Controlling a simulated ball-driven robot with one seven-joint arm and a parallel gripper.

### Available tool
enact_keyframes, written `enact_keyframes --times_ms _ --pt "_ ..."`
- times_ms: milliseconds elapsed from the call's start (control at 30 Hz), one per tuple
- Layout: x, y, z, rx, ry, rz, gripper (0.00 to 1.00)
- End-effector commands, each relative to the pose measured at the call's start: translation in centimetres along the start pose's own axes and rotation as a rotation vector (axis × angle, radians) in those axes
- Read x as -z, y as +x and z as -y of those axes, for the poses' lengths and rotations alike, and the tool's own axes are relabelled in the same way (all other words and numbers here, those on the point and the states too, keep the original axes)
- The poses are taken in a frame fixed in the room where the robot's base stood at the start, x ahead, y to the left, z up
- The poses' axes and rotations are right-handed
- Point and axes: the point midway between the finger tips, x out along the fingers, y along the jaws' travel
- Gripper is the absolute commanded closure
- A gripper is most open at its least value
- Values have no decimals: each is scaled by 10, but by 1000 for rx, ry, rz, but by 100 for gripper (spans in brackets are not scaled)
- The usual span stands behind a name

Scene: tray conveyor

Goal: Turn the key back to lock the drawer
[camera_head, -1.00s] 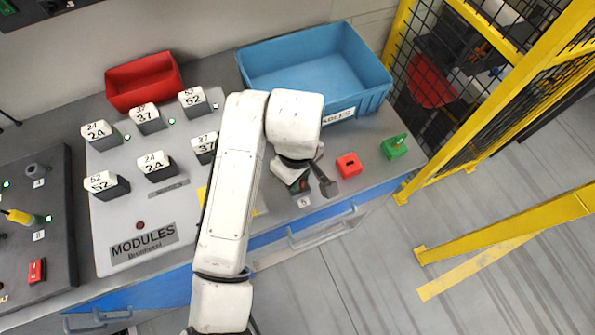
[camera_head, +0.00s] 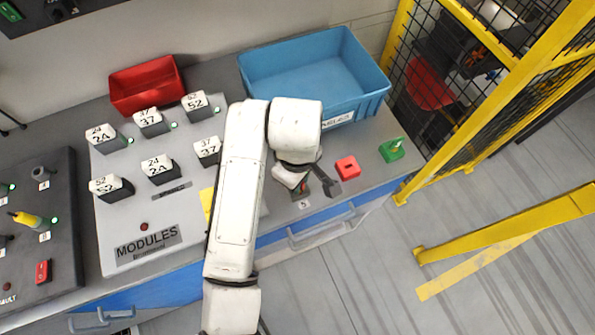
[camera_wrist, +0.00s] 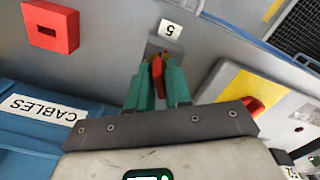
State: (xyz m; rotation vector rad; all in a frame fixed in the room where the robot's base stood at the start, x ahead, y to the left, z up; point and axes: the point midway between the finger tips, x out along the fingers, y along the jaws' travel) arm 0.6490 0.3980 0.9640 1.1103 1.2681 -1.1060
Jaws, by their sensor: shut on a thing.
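My gripper (camera_wrist: 157,82) has teal fingers shut on a red-orange key (camera_wrist: 158,70) in the wrist view. The key stands at a grey lock plate beside a white label marked 5 (camera_wrist: 171,28). The fingers hide most of the key and the keyhole, so I cannot tell the key's exact angle. In the head view my gripper (camera_head: 312,186) is at the counter's front edge, partly hidden by my wrist; the label 5 (camera_head: 305,204) lies just in front of it. The drawer front with its handle (camera_head: 318,230) is below that edge and looks closed.
A red block with a slot (camera_head: 347,167) and a green piece (camera_head: 391,149) stand right of my gripper. A blue CABLES bin (camera_head: 372,105) is behind. The MODULES panel (camera_head: 125,215) with several numbered blocks is left. A yellow fence (camera_head: 408,185) bounds the right.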

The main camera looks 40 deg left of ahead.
Motion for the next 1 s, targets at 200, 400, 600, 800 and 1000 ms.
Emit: enact_keyframes --times_ms 200,400,600,800,1000 --pt "-1 -1 0 1 -26 2 100" --pt "0 -1 0 1 -64 2 100" --pt "-2 1 0 1 -160 4 100" --pt "-1 0 0 1 -262 0 100" --pt "0 1 0 2 -263 0 100"
